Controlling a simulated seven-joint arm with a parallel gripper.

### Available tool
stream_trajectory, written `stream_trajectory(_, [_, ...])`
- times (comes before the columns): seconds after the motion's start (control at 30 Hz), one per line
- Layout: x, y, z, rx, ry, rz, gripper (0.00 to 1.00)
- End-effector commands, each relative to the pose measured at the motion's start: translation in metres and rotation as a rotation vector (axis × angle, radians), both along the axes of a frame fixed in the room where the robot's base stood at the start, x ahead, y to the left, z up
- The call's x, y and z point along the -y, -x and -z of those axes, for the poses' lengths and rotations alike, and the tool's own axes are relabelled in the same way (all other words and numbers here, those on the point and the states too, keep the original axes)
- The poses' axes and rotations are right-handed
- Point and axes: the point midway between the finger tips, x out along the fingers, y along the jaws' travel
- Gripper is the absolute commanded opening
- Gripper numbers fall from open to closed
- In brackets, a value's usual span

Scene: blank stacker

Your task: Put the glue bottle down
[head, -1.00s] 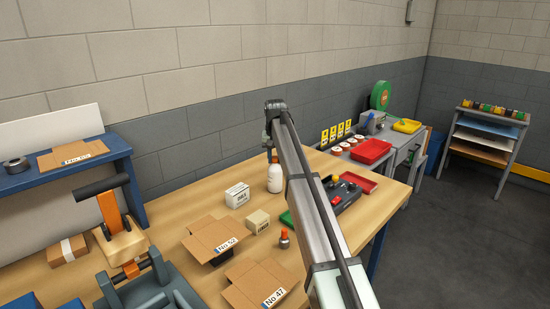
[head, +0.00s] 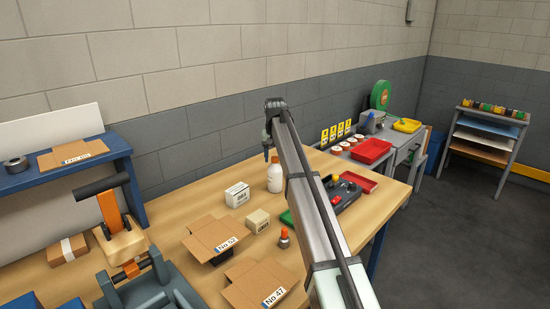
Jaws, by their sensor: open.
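The glue bottle (head: 274,180), white with an orange cap, stands upright at the back of the wooden workbench (head: 178,214). My gripper (head: 266,158) is open and small in the head view, just above and to the left of the bottle's cap. It looks apart from the bottle, though its fingers are hard to make out. My arm passes to the right of the bottle and hides part of the bench behind it.
A white box (head: 237,194) and a beige box (head: 258,221) stand close to the bottle. Two open cartons, No 52 (head: 212,238) and No 47 (head: 258,285), lie nearer. A small orange-capped container (head: 284,238) stands beside my arm. A red tray (head: 358,181) lies to the right.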

Motion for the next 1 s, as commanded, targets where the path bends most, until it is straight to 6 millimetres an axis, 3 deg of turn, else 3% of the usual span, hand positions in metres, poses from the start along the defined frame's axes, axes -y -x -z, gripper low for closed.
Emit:
stream_trajectory(0.6, [0.000, 0.014, -0.099, 0.001, 0.000, 0.000, 0.57])
stream_trajectory(1.0, [0.000, 0.018, -0.116, 0.000, 0.000, 0.000, 0.57])
